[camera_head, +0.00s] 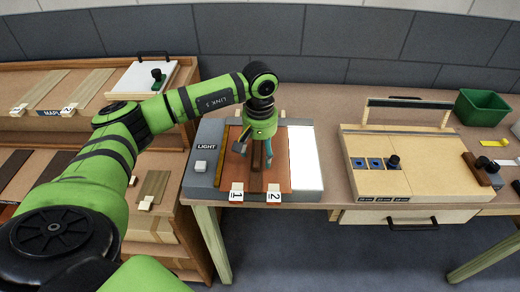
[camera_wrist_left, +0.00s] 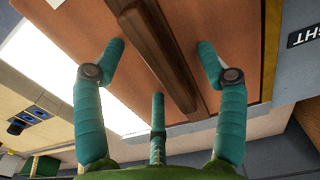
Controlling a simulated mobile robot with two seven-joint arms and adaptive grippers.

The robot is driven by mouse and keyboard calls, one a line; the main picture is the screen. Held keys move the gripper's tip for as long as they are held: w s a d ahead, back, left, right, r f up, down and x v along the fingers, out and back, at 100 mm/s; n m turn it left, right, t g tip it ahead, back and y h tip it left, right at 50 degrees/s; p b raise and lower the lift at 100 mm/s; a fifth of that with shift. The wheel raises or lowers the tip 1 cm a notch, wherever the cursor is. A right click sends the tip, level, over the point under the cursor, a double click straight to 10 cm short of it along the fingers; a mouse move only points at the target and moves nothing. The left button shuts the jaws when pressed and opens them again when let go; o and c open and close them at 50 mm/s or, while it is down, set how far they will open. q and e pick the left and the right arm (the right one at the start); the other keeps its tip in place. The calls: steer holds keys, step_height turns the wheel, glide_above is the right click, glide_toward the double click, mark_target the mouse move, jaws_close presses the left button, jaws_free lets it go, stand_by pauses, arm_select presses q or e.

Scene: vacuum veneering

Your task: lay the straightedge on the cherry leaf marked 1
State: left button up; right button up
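Two reddish-brown cherry leaves lie side by side on the light box. The left leaf (camera_head: 228,171) has tag 1 (camera_head: 236,192) at its front edge; the right leaf (camera_head: 284,171) has tag 2 (camera_head: 274,193). A dark brown ridged bar, apparently the straightedge (camera_head: 256,182), lies lengthwise near where the leaves meet; it also shows in the left wrist view (camera_wrist_left: 163,52). I cannot tell whether it rests on leaf 1 alone. My left gripper (camera_head: 255,158) is above the bar, fingers spread either side, apart from it. My right gripper is not in view.
The light box (camera_head: 205,190) has a grey switch and a bright white strip at right. A wooden board (camera_head: 375,150) with a raised bar stands right of it, then a green bin (camera_head: 482,107). Shelves with veneers (camera_head: 70,95) stand left. Bench lies bare between box and board.

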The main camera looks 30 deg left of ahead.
arm_select(q)
steer(key=shift+r, duration=0.1)
step_height(320, 180, up, 12)
stand_by(0.5)
